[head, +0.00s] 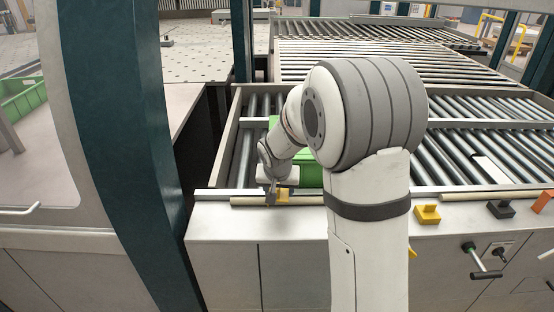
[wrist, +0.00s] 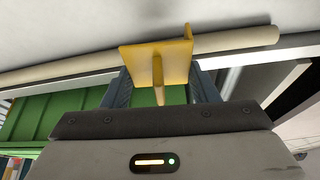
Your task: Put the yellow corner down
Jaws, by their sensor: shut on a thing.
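The yellow corner (wrist: 157,58) is in my gripper (wrist: 158,92), between the two fingers, with its rib facing the wrist camera. In the head view my gripper (head: 275,195) is at the front ledge of the roller table, left of my arm, and the yellow corner (head: 283,195) shows beside its fingers. I cannot tell whether the corner touches the ledge. Another yellow corner piece (head: 428,213) sits on the ledge to the right of my arm.
A green crate (head: 310,172) stands on the rollers behind my gripper, partly hidden by my arm. A wooden rod (wrist: 235,38) lies along the ledge. A dark block (head: 501,209) and an orange piece (head: 543,201) sit farther right. A teal post (head: 120,120) stands at the left.

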